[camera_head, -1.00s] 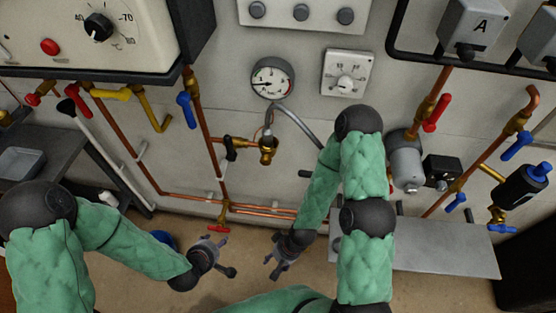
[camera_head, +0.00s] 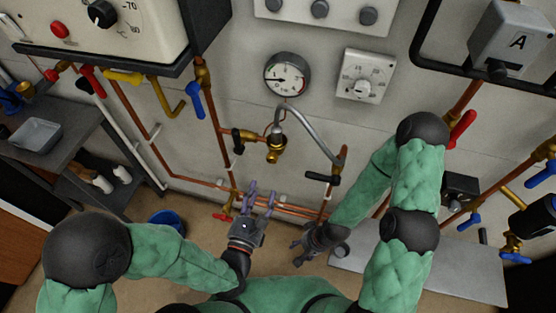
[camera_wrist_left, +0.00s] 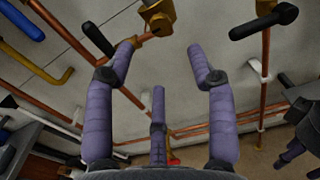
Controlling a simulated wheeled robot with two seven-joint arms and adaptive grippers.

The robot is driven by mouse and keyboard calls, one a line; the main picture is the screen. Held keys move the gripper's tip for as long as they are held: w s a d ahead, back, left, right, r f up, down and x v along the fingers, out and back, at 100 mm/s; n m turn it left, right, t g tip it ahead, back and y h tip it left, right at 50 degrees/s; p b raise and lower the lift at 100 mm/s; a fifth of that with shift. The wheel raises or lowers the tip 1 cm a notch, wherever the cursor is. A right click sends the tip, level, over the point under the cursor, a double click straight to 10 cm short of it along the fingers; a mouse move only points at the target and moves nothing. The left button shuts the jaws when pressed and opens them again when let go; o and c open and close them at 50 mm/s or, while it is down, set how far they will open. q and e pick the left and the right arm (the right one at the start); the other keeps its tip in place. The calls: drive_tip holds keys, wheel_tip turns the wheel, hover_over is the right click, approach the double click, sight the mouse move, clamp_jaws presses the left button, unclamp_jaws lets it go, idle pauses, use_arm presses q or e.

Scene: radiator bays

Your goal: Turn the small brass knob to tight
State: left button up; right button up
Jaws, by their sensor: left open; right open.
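The small brass knob (camera_head: 275,154) is on the brass valve fitting below the round gauge, on the wall pipework. In the left wrist view brass parts of this fitting (camera_wrist_left: 158,18) show at the top edge, beyond the fingers. My left gripper (camera_head: 259,200) is open and empty, below the knob and apart from it, fingers pointing up toward the wall. Its spread purple fingers also show in the left wrist view (camera_wrist_left: 162,55). My right gripper (camera_head: 303,243) is low, right of the left one; it looks empty and touches no fitting. The knob's tightness cannot be read.
Black lever handles (camera_head: 243,136) (camera_head: 322,178) flank the knob fitting. Copper pipes (camera_head: 190,181) run low along the wall. A red-handled valve (camera_head: 224,216) is just left of my left gripper. A grey shelf (camera_head: 420,270) stands at lower right, a blue bucket (camera_head: 167,219) at lower left.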

sight(271, 160)
use_arm(q)
drive_tip(key=b+x, duration=0.1)
drive_tip(key=x, duration=0.9)
drive_tip(key=shift+w+d, duration=0.1)
drive_tip(key=shift+w, duration=0.25)
clamp_jaws()
